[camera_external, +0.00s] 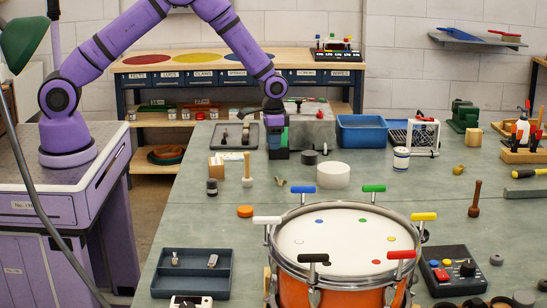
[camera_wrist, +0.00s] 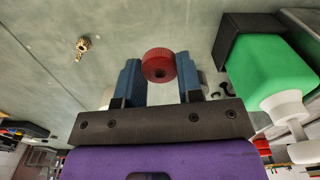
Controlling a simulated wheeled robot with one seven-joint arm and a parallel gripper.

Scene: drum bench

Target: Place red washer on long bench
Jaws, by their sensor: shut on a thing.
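My gripper (camera_external: 279,153) hangs over the far part of the long grey-green bench (camera_external: 225,280) in the outside view. In the wrist view, my gripper (camera_wrist: 158,74) has its two blue fingers on either side of the red washer (camera_wrist: 158,64). The washer is a thick red ring with a small dark hole, held at the fingertips. The bench top (camera_wrist: 110,25) shows behind it; the gap between washer and bench cannot be judged. The washer is not clearly visible in the outside view.
A green piece with a black base (camera_wrist: 275,65) is close to the right of my fingers. A grey tray (camera_external: 234,137), a blue bin (camera_external: 361,130) and a white cylinder (camera_external: 333,175) stand nearby. The drum (camera_external: 345,240) fills the front middle.

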